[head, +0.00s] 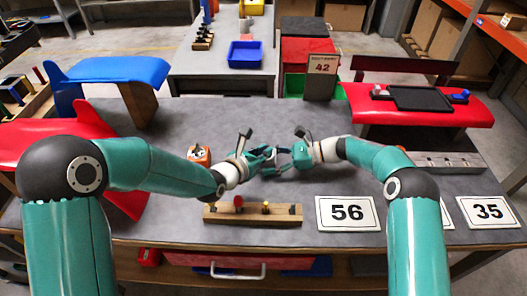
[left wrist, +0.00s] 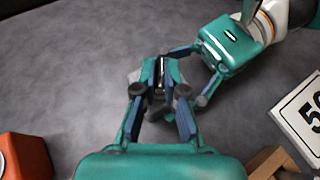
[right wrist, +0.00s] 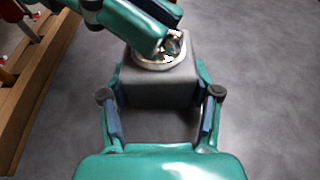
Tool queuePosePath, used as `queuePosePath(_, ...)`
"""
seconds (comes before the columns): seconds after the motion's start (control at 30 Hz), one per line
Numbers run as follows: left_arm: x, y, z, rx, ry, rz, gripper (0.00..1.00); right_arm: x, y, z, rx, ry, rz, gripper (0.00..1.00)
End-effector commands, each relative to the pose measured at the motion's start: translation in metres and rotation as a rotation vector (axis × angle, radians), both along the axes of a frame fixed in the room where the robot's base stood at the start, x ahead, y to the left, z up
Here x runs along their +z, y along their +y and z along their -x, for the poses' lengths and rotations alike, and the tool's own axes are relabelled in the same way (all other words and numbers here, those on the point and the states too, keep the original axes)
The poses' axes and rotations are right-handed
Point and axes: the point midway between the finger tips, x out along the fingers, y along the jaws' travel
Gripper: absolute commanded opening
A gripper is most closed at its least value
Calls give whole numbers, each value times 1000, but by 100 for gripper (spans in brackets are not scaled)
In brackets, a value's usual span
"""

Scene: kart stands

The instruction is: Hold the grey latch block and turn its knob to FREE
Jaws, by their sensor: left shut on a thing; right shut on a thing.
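The grey latch block (right wrist: 160,85) sits between the fingers of my right gripper (right wrist: 161,105) in the right wrist view. A pale round dial (right wrist: 150,63) is on its face, with the knob (right wrist: 173,46) partly hidden by my left gripper. In the left wrist view my left gripper (left wrist: 160,92) is shut on the knob (left wrist: 159,77), with the block mostly hidden beneath. My right gripper (left wrist: 195,75) reaches in from the upper right there. In the head view my left gripper (head: 268,153) and right gripper (head: 292,155) meet over the table. No FREE mark is readable.
An orange block (head: 198,155) stands beside my left wrist. A wooden rack (head: 253,213) with small knobs lies at the table's front, beside the 56 card (head: 347,213). A grey holed bar (head: 448,162) is at the right. Grey tabletop (head: 310,114) behind the grippers is clear.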

Motion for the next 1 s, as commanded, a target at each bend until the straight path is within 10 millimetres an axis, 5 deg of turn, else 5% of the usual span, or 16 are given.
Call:
queuePosePath(0.17,1,0,-1,2,-4,1,35,-2,0,1,3,2,2,43)
queuePosePath(0.63,6,7,9,3,-2,1,35,-2,0,1,2,1,2,43)
queuePosePath(1.0,32,41,63,4,-4,1,35,-2,0,0,1,0,2,43)
